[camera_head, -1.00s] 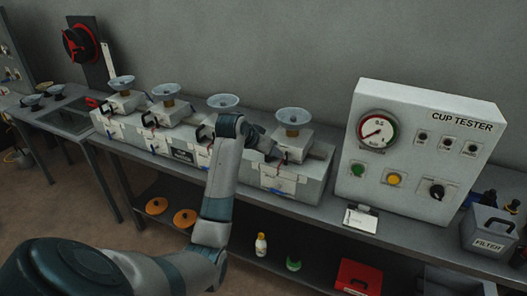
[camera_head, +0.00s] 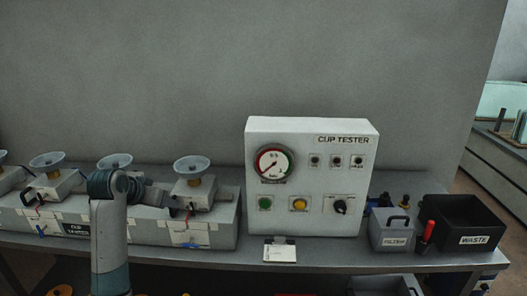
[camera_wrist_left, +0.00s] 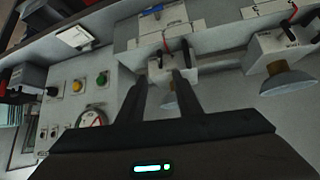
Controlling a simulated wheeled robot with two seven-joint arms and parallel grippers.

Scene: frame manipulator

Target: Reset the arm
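My left arm rises at the left of the head view, and its left gripper (camera_head: 178,206) points right, in front of the rightmost cup station (camera_head: 194,190). In the left wrist view the two dark fingers of the left gripper (camera_wrist_left: 161,78) stand apart with nothing held between them. Beyond the tips is a white cup-station block (camera_wrist_left: 172,66) with a dark handle. From these frames I cannot tell whether the fingers touch the station. My right gripper is not in view.
The white cup tester (camera_head: 310,215), with gauge and buttons, stands right of the stations on the grey bench. A grey filter box (camera_head: 391,236) and black waste bin (camera_head: 473,240) stand further right. A small card (camera_head: 280,254) sits before the tester.

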